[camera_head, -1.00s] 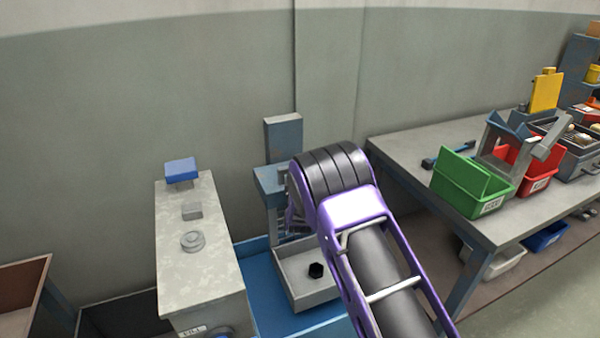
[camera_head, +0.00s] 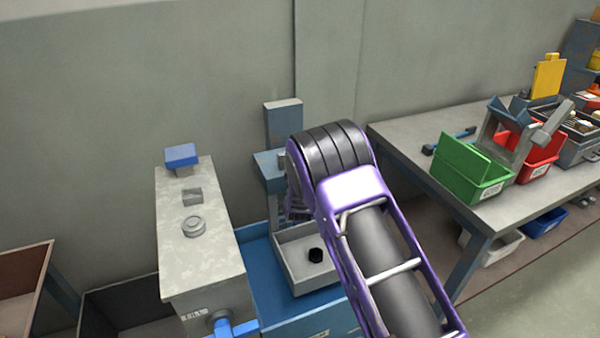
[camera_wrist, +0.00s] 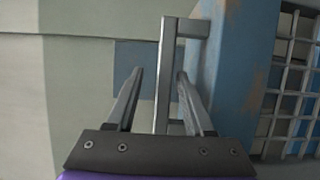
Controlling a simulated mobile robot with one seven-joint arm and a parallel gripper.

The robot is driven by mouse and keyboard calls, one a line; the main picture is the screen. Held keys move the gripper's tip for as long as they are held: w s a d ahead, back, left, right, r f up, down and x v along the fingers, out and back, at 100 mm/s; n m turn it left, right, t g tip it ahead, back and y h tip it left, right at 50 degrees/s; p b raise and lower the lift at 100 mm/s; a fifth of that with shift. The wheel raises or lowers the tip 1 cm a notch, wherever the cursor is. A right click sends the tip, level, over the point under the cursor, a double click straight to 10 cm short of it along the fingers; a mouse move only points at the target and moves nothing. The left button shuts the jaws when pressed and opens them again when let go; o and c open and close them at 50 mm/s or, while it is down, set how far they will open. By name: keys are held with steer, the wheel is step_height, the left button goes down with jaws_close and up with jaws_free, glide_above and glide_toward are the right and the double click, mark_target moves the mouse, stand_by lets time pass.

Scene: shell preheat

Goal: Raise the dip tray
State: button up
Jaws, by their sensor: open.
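A shallow grey tray (camera_head: 288,277) with a small black piece (camera_head: 315,255) in it sits low on a blue base in the head view. It may be the dip tray; I cannot be sure. A blue post (camera_head: 283,127) with a grey top stands behind it. In the wrist view my gripper (camera_wrist: 160,73) is open. A grey metal bar handle (camera_wrist: 165,85) stands upright between its two fingers, nearer the right one, with a short arm bending right at its top. Contact cannot be told. In the head view my arm hides the gripper's fingers and the handle.
A grey cabinet (camera_head: 200,255) with a blue lever (camera_head: 238,328) stands left of the tray. A blue, worn column (camera_wrist: 238,75) and a metal grid (camera_wrist: 292,95) lie right of the handle. A workbench (camera_head: 410,140) with green (camera_head: 465,175) and red bins stands at right.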

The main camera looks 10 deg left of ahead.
steer(key=v, duration=1.6)
